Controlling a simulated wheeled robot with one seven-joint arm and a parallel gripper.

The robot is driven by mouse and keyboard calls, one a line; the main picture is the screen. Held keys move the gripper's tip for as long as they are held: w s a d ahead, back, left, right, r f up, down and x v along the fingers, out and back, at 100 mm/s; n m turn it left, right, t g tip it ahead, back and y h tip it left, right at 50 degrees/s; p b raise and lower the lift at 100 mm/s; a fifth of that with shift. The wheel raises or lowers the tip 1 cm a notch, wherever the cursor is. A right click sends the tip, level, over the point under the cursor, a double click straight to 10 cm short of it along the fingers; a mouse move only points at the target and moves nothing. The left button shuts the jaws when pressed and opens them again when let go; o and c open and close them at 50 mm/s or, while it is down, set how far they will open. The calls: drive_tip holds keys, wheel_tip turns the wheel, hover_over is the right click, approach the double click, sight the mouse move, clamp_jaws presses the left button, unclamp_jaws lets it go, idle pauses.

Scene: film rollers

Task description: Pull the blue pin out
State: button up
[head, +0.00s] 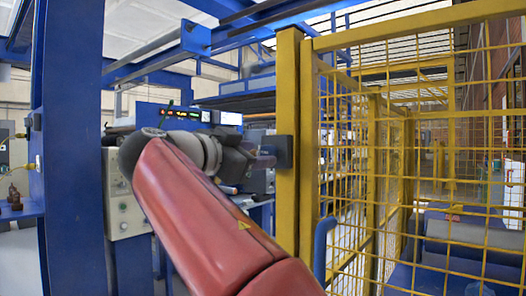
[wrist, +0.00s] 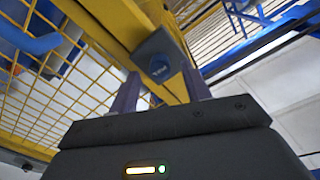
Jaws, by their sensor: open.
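The blue pin (wrist: 158,70) shows in the wrist view as a small round blue end on the face of a dark grey-blue block (wrist: 160,46). The block is fixed to the yellow post and also shows in the head view (head: 283,151). My gripper (wrist: 161,76) is open, its two purplish fingers on either side of the pin's end in the picture. I cannot tell whether they touch it. In the head view my gripper (head: 262,160) is up against the post from the left, and the pin is hidden there.
The yellow post (head: 287,90) carries a yellow mesh fence (head: 400,180) that fills the right side. A blue curved handle (head: 322,245) stands by the fence. A blue column (head: 75,140) and a grey control panel (head: 125,200) are to the left of my arm.

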sight(269, 152)
drive_tip(key=shift+x, duration=1.35)
clamp_jaws()
